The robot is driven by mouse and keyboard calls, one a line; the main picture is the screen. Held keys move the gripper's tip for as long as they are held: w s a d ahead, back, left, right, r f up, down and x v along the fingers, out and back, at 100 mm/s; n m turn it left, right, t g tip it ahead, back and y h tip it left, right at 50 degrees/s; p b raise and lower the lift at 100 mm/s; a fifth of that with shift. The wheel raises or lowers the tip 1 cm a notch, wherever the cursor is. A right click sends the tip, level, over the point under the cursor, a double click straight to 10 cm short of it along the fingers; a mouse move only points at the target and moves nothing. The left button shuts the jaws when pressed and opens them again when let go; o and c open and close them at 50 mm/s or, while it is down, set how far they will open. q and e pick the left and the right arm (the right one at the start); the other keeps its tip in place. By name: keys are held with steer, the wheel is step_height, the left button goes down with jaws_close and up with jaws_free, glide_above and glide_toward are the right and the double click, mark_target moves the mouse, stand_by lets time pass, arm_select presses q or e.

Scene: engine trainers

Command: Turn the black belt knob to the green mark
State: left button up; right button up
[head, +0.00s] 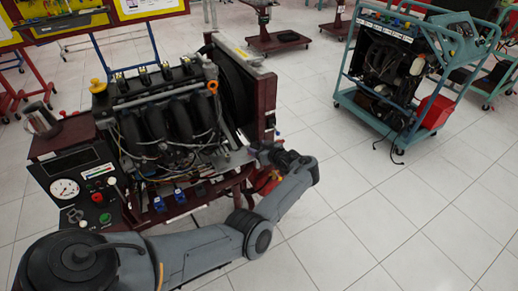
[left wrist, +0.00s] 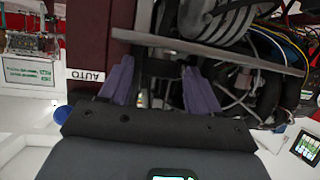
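The engine trainer (head: 180,125) stands at the left of the head view, with a control panel (head: 78,185) on its left side. I cannot make out the black belt knob or its green mark for certain in either view. My left arm reaches across the front of the trainer, and its left gripper (head: 262,153) is at the engine's right side. In the left wrist view, the two purple fingers of the left gripper (left wrist: 158,88) are apart with nothing seen held between them. A ribbed silver pulley (left wrist: 222,18) and a grey bar lie beyond them. My right gripper is not in view.
A dark red frame post (head: 268,105) rises close to the left gripper. Cables and hoses (left wrist: 270,55) crowd the right of the wrist view. A teal cart (head: 400,75) with equipment stands at the back right. The tiled floor (head: 400,220) between is clear.

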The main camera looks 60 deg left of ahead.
arm_select(q)
steer(key=shift+o, duration=0.5)
steer(key=shift+d+r+p, duration=0.3)
steer(key=shift+d+r, duration=0.05)
steer(key=shift+d, duration=0.1)
steer(key=p+v, duration=0.2)
steer(key=v, duration=0.7)
steer(key=shift+d+p, duration=0.35)
steer(key=shift+f, duration=0.1)
